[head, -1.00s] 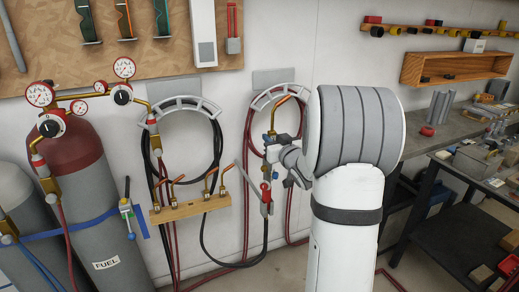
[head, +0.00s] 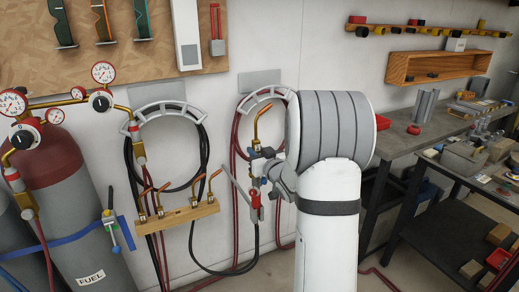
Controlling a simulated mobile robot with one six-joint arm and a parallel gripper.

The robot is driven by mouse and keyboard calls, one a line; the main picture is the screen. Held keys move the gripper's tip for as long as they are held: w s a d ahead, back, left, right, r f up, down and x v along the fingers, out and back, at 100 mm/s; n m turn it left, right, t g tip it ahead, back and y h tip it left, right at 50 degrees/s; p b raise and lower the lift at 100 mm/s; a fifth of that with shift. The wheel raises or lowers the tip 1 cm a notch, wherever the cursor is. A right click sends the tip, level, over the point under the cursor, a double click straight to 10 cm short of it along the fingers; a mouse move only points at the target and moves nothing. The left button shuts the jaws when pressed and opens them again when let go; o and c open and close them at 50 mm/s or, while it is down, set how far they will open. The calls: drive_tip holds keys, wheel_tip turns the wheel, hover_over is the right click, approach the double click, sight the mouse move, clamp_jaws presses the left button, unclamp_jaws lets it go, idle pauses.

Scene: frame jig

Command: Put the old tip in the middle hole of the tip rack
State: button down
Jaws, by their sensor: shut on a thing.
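My gripper (head: 264,158) is shut on the old tip (head: 258,122), a curved brass tube that rises above the jaws in front of the right hose hanger. My own arm is close to the camera and hides part of the wrist. The tip rack (head: 178,218) is a wooden bar on the wall, left of and lower than my gripper. Copper tips stand in it, two on the left and two on the right. A gap shows at its middle; the hole itself is too small to make out.
A torch handle with a red valve (head: 254,200) is below my gripper, right of the rack. A black hose (head: 208,150) loops on the left hanger. A workbench (head: 405,140) is at the right.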

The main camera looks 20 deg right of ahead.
sight(257, 144)
drive_tip(key=shift+w+r+p, duration=0.1)
drive_tip(key=shift+r+p, duration=1.2)
drive_tip(key=shift+r, duration=0.2)
drive_tip(key=s+b, duration=0.2)
drive_tip(key=s, duration=1)
drive_tip(key=shift+d+b, duration=0.15)
drive_tip(key=shift+b, duration=0.15)
idle(0.8)
drive_tip(key=w+a+f+n+y+p, duration=0.1)
drive_tip(key=w+a+f+y, duration=0.1)
drive_tip(key=a+f, duration=0.4)
drive_tip(key=w+a+f+n+y+p, duration=0.1)
drive_tip(key=w+a+f+n+y, duration=0.1)
drive_tip(key=a+f, duration=0.5)
drive_tip(key=w+a, duration=0.1)
drive_tip(key=a, duration=0.4)
drive_tip(key=shift+w+a+f+g+y+p, duration=0.15)
drive_tip(key=shift+a+f+g+y+p, duration=0.05)
drive_tip(key=shift+g+y+p, duration=0.1)
